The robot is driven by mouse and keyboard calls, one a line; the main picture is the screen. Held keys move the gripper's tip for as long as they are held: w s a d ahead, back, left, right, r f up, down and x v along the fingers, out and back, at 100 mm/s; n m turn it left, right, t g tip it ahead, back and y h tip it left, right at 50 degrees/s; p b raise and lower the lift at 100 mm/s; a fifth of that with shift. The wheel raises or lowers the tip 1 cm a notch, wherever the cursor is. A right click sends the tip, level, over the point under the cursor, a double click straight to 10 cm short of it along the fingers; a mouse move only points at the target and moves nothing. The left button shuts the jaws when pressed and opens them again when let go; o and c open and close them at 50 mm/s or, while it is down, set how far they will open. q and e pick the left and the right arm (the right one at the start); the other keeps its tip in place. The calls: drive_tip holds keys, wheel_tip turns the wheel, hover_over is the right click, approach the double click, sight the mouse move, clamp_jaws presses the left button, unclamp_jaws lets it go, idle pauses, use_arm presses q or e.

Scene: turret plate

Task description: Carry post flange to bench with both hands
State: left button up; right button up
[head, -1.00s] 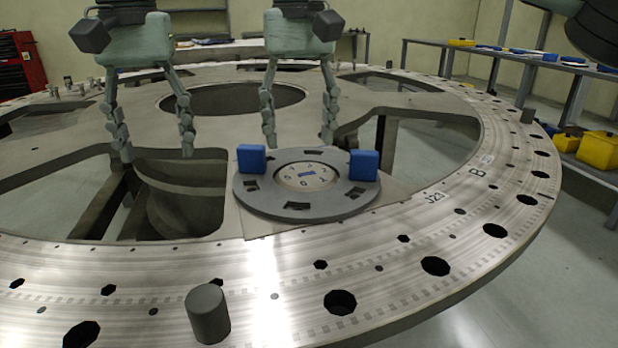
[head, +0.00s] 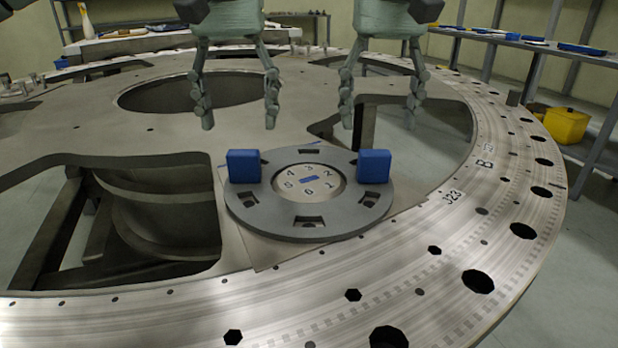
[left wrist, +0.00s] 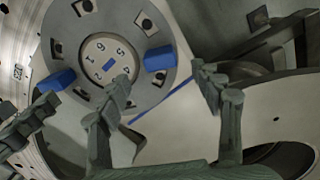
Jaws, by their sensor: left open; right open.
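The post flange (head: 309,229) is a flat grey disc with slots and a numbered centre plate. It lies on a square plate (head: 255,250) on the large turret plate. It carries two blue blocks, one at its left (head: 243,167) and one at its right (head: 374,167). My left gripper (head: 239,115) is open and empty, beyond the flange and above its left side. My right gripper (head: 380,117) is open and empty, beyond its right side. In the left wrist view the flange (left wrist: 62,30) lies at upper left, and my left gripper's open fingers (left wrist: 168,90) hang in front of it.
The turret plate (head: 300,300) has a wide rim with several bolt holes. Open gaps lie left of the flange and behind it at right. A workbench (head: 160,42) stands at the back left. A shelf (head: 500,42) and a yellow bin (head: 566,125) are at the right.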

sight(243, 151)
use_arm(q)
drive_tip(key=shift+f, duration=0.1)
use_arm(e)
drive_tip(key=shift+f, duration=0.1)
use_arm(q)
drive_tip(key=shift+f, duration=3.8)
use_arm(e)
drive_tip(key=shift+f, duration=3.8)
use_arm(q)
drive_tip(key=shift+c, duration=0.6)
use_arm(e)
drive_tip(key=shift+c, duration=0.6)
use_arm(q)
clamp_jaws()
use_arm(e)
clamp_jaws()
use_arm(q)
drive_tip(key=shift+r, duration=0.1)
use_arm(e)
drive_tip(key=shift+r, duration=0.1)
